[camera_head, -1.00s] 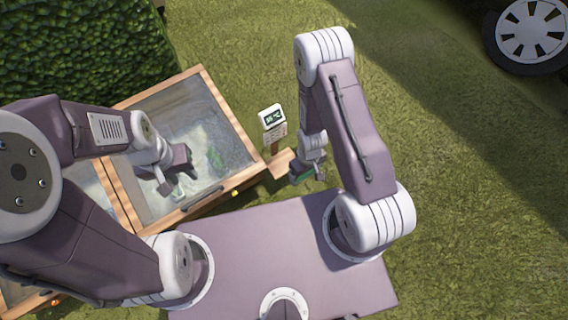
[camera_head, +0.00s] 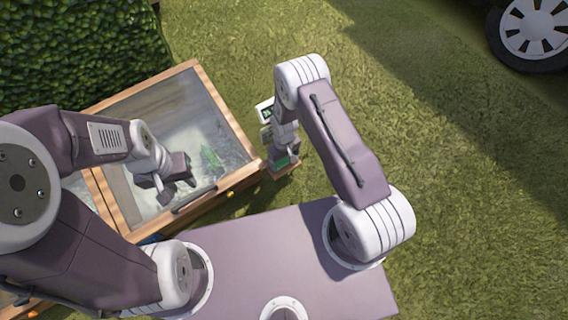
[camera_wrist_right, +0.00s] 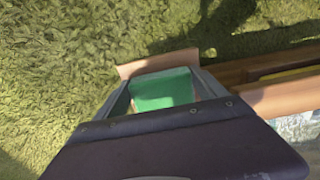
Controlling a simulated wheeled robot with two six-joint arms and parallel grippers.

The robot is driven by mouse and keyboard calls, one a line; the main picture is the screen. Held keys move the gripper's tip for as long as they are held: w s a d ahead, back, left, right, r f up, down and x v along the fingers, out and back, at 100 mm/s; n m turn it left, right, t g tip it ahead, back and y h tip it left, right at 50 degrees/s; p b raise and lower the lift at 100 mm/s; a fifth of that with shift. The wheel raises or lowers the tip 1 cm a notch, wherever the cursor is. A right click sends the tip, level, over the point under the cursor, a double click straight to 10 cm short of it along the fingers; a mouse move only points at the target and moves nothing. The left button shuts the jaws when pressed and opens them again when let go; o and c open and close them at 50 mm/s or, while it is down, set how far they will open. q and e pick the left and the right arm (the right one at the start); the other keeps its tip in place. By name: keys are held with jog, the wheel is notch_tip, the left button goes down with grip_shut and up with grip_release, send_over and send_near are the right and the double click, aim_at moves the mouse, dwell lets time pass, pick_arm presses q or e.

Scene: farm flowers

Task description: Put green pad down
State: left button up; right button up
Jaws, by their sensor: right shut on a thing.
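The green pad (camera_wrist_right: 163,90) is between the fingers of my right gripper (camera_wrist_right: 160,92) in the right wrist view. My right gripper is shut on it, over a small wooden ledge (camera_wrist_right: 158,62). In the head view the pad (camera_head: 283,161) shows as a small green patch under my right wrist, at the ledge (camera_head: 285,173). I cannot tell whether the pad touches the ledge. My left gripper (camera_head: 157,189) is over the glazed wooden frame (camera_head: 219,104), its two fingers apart, with nothing seen between them.
A green plant (camera_head: 210,157) shows in the glazed frame. A hedge (camera_head: 80,50) is at the back left and a wheel (camera_head: 533,30) at the top right. The grass (camera_head: 460,190) on the right is clear.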

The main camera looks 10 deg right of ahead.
jog(key=o, duration=1.3)
jog(key=shift+f, duration=0.15)
jog(key=shift+c, duration=0.2)
notch_tip(320, 180, up, 12)
jog(key=p, duration=0.9)
notch_tip(320, 180, up, 13)
jog(key=m, duration=0.2)
send_over(284, 160)
jog(key=s+d, duration=0.3)
jog(key=s+d+r+m+t, duration=0.1)
jog(key=s+d+r+m, duration=0.1)
jog(key=s+r, duration=0.7)
jog(key=shift+s+d+r, duration=0.35)
jog(key=shift+s+r, duration=0.05)
jog(key=shift+s, duration=0.25)
